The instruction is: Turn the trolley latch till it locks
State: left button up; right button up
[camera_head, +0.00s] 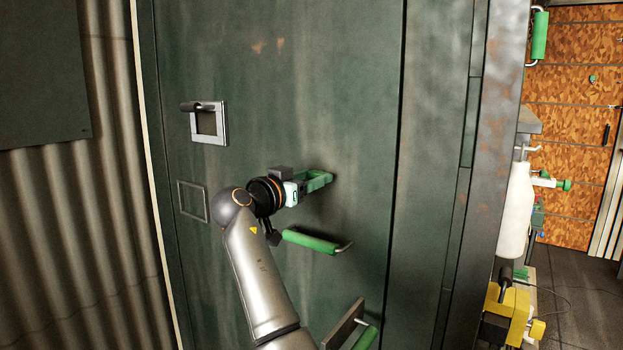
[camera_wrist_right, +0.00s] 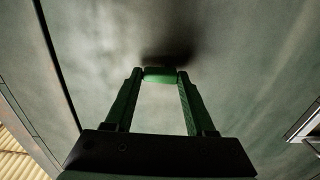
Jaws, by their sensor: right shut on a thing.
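The trolley latch shows as a short green grip (camera_wrist_right: 160,75) in the right wrist view, against a dark green metal panel (camera_head: 340,100). My right gripper (camera_head: 318,181) reaches the panel from the left in the head view. Its two fingers are shut on the green grip, one on each side. In the head view the fingers and wrist largely hide the grip, so its turn angle is hard to tell. A dark shadow lies on the panel just beyond it. My left gripper is not in view.
A green bar handle (camera_head: 310,242) sticks out just below my right gripper. Another green handle (camera_head: 365,338) is at the bottom. A square metal fitting (camera_head: 221,124) and an empty frame (camera_head: 180,201) are on the panel's left. A yellow device (camera_head: 507,314) stands at the right.

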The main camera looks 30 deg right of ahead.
grip_shut()
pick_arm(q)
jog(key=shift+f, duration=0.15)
pick_arm(e)
jog(key=shift+f, duration=0.1)
pick_arm(q)
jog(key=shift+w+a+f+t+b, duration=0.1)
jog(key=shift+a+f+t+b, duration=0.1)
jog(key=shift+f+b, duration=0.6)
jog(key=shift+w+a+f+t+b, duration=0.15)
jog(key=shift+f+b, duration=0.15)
jog(key=shift+b, duration=1.05)
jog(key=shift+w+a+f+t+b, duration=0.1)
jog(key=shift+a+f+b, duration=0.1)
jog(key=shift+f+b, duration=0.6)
pick_arm(e)
jog(key=shift+w+a+f+m, duration=0.1)
jog(key=shift+w+m, duration=0.05)
jog(key=shift+m, duration=2.85)
jog(key=shift+w+a+f+m, duration=0.1)
jog(key=shift+f+m, duration=0.05)
jog(key=shift+m, duration=2.85)
jog(key=shift+w+f+m, duration=0.1)
jog(key=shift+w+m, duration=0.05)
jog(key=shift+m, duration=2.85)
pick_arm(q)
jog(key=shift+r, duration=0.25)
